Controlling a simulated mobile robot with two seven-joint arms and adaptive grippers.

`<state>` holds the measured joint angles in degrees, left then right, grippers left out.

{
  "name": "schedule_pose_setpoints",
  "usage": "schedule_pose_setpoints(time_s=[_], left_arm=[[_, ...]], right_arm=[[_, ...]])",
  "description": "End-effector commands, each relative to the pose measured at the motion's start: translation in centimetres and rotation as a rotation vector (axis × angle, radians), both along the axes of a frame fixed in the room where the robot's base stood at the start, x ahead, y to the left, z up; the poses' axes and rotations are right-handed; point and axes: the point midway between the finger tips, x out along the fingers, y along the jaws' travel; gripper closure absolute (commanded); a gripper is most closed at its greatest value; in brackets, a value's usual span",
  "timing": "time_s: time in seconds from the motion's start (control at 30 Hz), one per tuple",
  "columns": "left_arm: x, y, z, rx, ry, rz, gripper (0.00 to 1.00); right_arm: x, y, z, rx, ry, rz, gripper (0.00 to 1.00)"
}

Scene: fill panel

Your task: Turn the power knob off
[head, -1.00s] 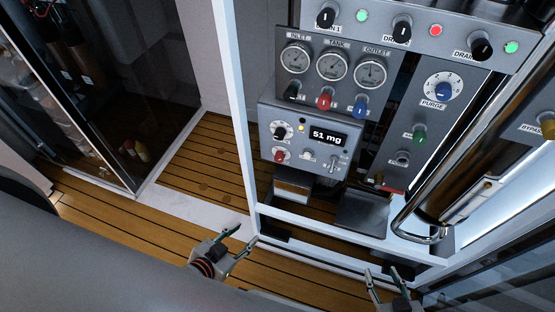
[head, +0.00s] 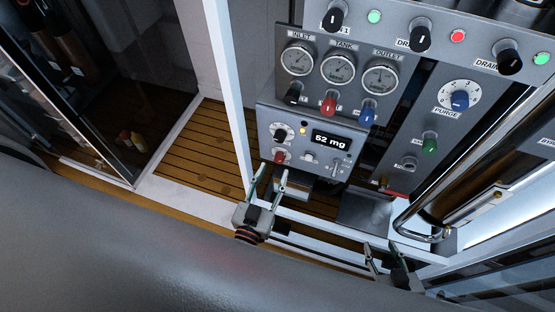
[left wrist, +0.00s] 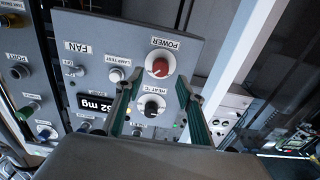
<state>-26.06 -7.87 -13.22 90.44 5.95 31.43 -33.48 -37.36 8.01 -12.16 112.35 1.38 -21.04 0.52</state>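The red power knob (head: 280,156) is on the lower left of the grey control box (head: 347,128). In the left wrist view the red knob (left wrist: 159,65) sits under the upside-down POWER label. My left gripper (head: 273,172) is open and empty, with its fingertips just below the red knob in the head view. In the left wrist view its two fingers (left wrist: 157,84) stand apart on either side, with the red knob and the black heat knob (left wrist: 152,107) showing between them. Contact cannot be told. My right gripper (head: 381,252) is open and empty, low and away from the box.
Above the box are several gauges (head: 338,68), colored valve knobs and a row of black knobs with lights. A white frame post (head: 230,90) stands left of the panel. A chrome pipe (head: 437,238) is at the right. A fan switch (left wrist: 73,71) and lamp test button (left wrist: 116,74) are nearby.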

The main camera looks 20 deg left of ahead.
Motion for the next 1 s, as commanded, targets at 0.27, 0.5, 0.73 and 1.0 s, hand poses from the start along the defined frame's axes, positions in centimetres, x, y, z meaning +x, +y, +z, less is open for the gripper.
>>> schedule_pose_setpoints(time_s=[0.27, 0.5, 0.73, 1.0], left_arm=[[3.9, -0.1, 0.0, 0.001, 0.0, -0.001, 0.62], [4.9, -0.1, 0.0, 0.0, 0.001, -0.001, 0.62], [4.8, -0.1, 0.0, 0.0, 0.001, -0.001, 0.75], [4.8, -0.1, 0.0, -0.001, 0.001, -0.001, 1.0]], right_arm=[[-0.2, 0.0, -0.3, -0.001, 0.006, 0.0, 0.6], [0.1, 0.0, 0.0, 0.0, -0.001, 0.001, 0.6], [0.4, 0.0, 0.4, 0.001, -0.009, 0.0, 0.6], [0.3, 0.0, 0.3, 0.001, -0.008, 0.001, 0.6]])
